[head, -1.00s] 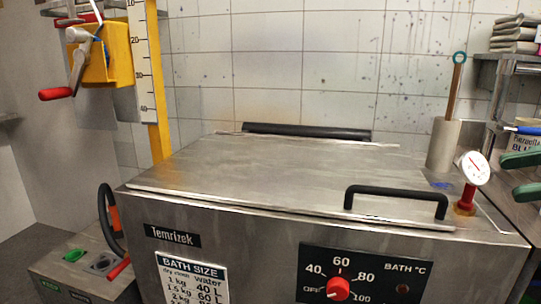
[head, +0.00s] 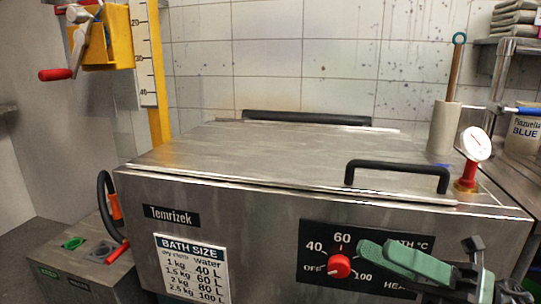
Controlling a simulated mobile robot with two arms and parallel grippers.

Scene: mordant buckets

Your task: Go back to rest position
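My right gripper (head: 376,249), with green finger pads, is in front of the bath's control panel at the lower right. It covers part of the panel's right side. Its two pads look apart with nothing between them. My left gripper is not in view. The steel bath (head: 330,215) has its flat lid (head: 270,158) lying closed, with a black handle (head: 397,168) at its front right. The red knob (head: 339,267) on the panel is just left of my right gripper.
A dial thermometer (head: 476,145) and a grey cylinder (head: 443,128) holding a brown rod stand at the bath's right. A steel shelf (head: 500,75) holds folded cloth. A yellow post with a red-handled crank (head: 55,74) rises at the left. A control box (head: 85,260) sits lower left.

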